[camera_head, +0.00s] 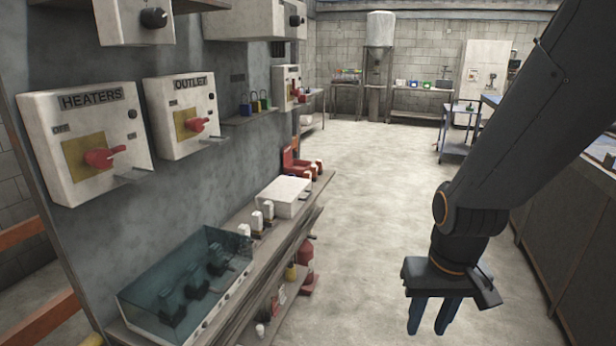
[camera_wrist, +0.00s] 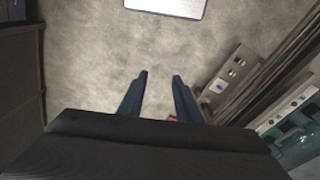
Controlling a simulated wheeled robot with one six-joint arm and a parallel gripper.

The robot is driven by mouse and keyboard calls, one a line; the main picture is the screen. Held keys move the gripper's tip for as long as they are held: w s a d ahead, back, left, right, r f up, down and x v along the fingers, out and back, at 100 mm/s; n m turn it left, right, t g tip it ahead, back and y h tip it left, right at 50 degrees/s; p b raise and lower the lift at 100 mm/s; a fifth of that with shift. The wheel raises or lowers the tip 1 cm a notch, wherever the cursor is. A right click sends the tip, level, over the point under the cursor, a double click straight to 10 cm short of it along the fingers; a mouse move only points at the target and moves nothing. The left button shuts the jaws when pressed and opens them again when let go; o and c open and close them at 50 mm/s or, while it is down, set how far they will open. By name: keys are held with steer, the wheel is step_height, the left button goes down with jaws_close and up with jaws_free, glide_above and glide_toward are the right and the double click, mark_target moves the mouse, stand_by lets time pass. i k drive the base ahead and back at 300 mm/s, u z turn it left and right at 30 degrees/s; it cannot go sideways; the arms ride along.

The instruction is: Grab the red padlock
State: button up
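I cannot make out a red padlock for certain in either view. My gripper (camera_head: 431,318) hangs at the lower right, over the floor, well apart from that shelf. Its two blue fingers point down with an empty gap between them. In the wrist view my gripper (camera_wrist: 158,82) also shows parted fingers with only floor between them. A small red patch beside the right finger there is too small to identify.
A heaters box (camera_head: 85,145) and an outlet box (camera_head: 181,115) with red handles stick out from the grey panel. A bench below holds a clear teal case (camera_head: 188,284), a white box (camera_head: 283,196) and red items (camera_head: 297,163). The floor (camera_head: 370,200) is clear.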

mark_target(303, 98)
steer(key=u, duration=0.25)
steer(key=i, duration=0.8)
steer(key=z, duration=0.75)
steer(key=i, duration=1.7)
steer(key=u, duration=0.45)
